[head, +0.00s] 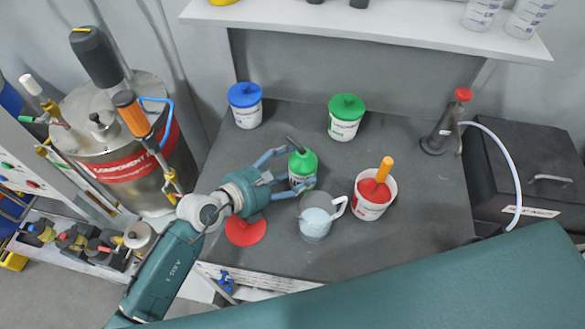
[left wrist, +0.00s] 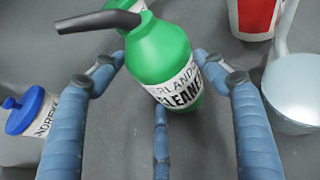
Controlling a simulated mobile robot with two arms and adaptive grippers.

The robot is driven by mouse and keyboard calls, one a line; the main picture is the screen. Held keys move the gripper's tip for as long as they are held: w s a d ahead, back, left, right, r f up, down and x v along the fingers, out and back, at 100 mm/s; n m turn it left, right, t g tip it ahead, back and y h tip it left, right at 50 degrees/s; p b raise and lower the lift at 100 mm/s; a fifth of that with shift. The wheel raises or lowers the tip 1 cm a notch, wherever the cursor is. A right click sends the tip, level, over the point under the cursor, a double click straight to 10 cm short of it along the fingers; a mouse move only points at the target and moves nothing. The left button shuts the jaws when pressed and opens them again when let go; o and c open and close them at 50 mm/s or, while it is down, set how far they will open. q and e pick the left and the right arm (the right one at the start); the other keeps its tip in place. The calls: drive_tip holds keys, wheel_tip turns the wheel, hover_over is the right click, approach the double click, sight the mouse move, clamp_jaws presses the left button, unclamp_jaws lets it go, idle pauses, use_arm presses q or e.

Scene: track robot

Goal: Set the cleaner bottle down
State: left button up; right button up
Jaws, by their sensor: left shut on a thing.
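The cleaner bottle (head: 302,163) is green with a white label and a dark bent spout. It is close to upright over the grey worktop (head: 290,135), near its middle. In the left wrist view the bottle (left wrist: 165,55) shows large, with part of the word CLEANER readable. My left gripper (head: 296,172) reaches in from the left, its blue fingers around the bottle's body and shut on it. I cannot tell whether the bottle's base touches the worktop. My right gripper is not in view.
A clear pitcher (head: 316,222) and a red-and-white tub (head: 372,198) with an orange-handled tool stand close to the bottle. A blue-lidded tub (head: 245,105) and a green-lidded tub (head: 345,118) stand behind. A red disc (head: 246,231) lies in front.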

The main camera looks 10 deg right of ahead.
use_arm(q)
drive_tip(key=o, duration=1.9)
drive_tip(key=shift+r, duration=0.1)
drive_tip(key=b+v, duration=0.2)
drive_tip(key=v, duration=1)
